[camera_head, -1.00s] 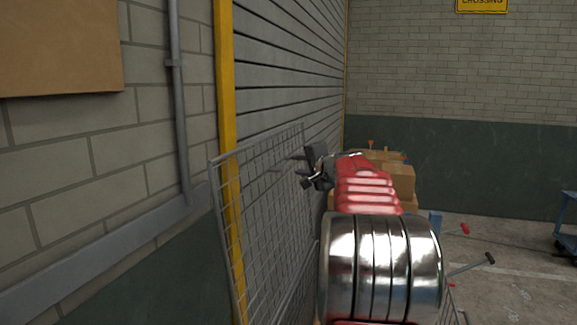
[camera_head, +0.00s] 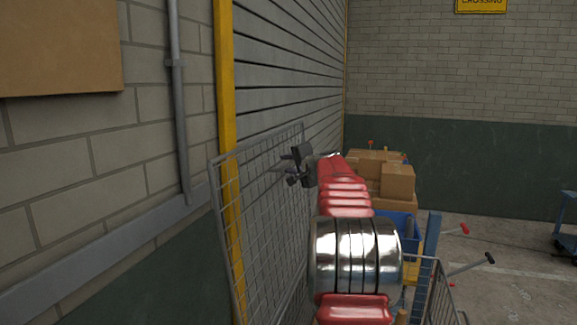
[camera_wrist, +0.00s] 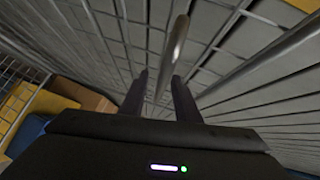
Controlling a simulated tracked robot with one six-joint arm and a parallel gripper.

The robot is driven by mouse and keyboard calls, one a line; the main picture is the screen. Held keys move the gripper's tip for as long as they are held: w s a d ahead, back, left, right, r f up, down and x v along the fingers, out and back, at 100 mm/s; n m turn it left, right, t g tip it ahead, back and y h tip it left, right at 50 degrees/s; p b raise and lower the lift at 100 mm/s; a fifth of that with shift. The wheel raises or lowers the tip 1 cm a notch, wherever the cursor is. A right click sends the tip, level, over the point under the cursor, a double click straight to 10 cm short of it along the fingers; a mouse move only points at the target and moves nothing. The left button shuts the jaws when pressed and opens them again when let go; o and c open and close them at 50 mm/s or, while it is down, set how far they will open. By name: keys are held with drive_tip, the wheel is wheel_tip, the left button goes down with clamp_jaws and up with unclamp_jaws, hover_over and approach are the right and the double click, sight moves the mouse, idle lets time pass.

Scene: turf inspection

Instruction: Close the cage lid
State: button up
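The cage lid (camera_head: 262,215) is a grey wire-mesh panel standing raised and tilted in front of the wall in the head view. My gripper (camera_head: 290,168) is on the right side of the lid, near its upper right part. In the wrist view my gripper (camera_wrist: 160,82) has its two fingers apart, with a grey metal bar (camera_wrist: 178,45) running between and beyond them. I cannot tell whether the fingers touch the bar. The mesh of the cage (camera_head: 444,295) shows at the lower right in the head view; my arm hides much of it.
Cardboard boxes (camera_head: 397,180) and a blue bin (camera_head: 406,226) stand beyond my arm. A blue post (camera_head: 432,238) and levers with red and black ends stand at the right. A yellow post (camera_head: 226,90) and shutter lie behind the lid. Floor at right (camera_head: 520,285) is mostly clear.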

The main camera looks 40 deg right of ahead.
clamp_jaws()
drive_tip(key=shift+f, duration=0.1)
idle(0.4)
drive_tip(key=shift+a, duration=0.15)
drive_tip(key=shift+f, duration=0.1)
